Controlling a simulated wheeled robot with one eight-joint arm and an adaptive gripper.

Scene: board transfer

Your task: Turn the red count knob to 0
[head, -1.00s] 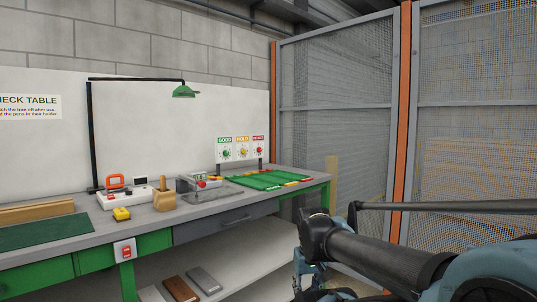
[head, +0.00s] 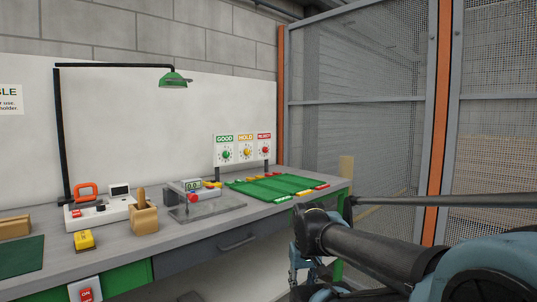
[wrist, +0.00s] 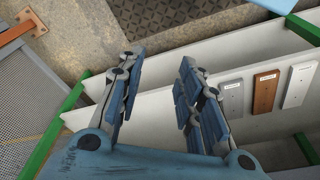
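The red knob (head: 265,150) sits on the white panel under the red REJECT label, at the right end of a row of three dials at the bench's back right. The yellow knob (head: 246,152) under HOLD and the green knob (head: 226,154) under GOOD are to its left. The numbers around the red knob are too small to read. My gripper (wrist: 160,62) is open and empty in the wrist view, with its fingers apart. It points down past the bench's lower shelf, well away from the dials.
A green mat (head: 270,188) with coloured pieces at its edges lies in front of the dials. A mesh fence (head: 360,110) closes the right side. Boards (wrist: 265,92) lie on the lower shelf (wrist: 180,85).

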